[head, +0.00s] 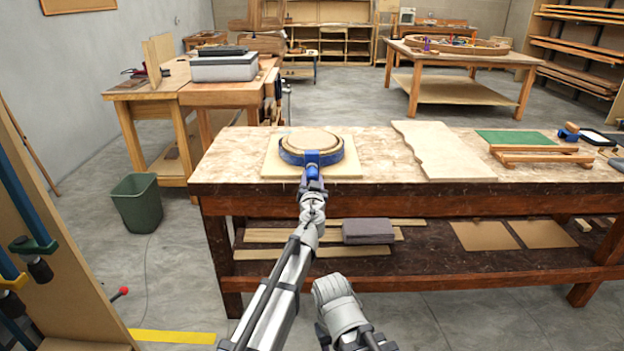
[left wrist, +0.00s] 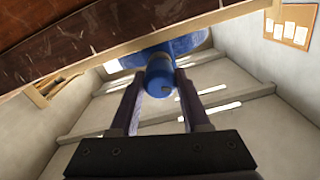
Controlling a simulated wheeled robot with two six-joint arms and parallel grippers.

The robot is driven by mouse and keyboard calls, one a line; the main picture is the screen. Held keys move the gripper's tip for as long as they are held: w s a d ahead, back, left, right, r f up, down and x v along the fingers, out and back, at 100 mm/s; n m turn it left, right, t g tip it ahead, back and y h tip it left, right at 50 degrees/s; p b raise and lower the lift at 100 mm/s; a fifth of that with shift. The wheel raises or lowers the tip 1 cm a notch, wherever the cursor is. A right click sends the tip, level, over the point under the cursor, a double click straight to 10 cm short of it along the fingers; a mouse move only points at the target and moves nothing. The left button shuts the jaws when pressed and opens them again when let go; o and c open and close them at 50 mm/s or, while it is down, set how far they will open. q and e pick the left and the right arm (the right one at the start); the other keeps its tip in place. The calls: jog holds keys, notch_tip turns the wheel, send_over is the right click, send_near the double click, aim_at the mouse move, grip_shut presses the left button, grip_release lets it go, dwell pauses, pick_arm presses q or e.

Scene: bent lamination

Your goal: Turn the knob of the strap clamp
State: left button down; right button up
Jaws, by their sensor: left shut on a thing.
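The blue strap clamp (head: 325,158) wraps around a round wooden form (head: 311,139) on a pale square board near the workbench's left end. Its blue housing faces me. In the left wrist view the blue knob (left wrist: 160,72) sticks out from the clamp body (left wrist: 183,46), between my fingers. My left gripper (head: 312,176) reaches in from the front and is shut on the knob; it also shows in the left wrist view (left wrist: 160,84). Part of my right arm shows low in the head view, but no right fingers do.
The workbench (head: 385,150) carries a wavy-edged board (head: 440,150), a green mat (head: 512,138) and wooden bars to the right. Its front edge runs below my left gripper. A lower shelf holds planks and a grey block (head: 369,231). A green bin (head: 137,203) stands left.

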pick_arm(q)
jog(key=shift+m, duration=1.2)
jog(key=shift+c, duration=1.9)
grip_release()
jog(key=shift+s, duration=0.15)
jog(key=s, duration=0.7)
jog(key=shift+s, duration=0.3)
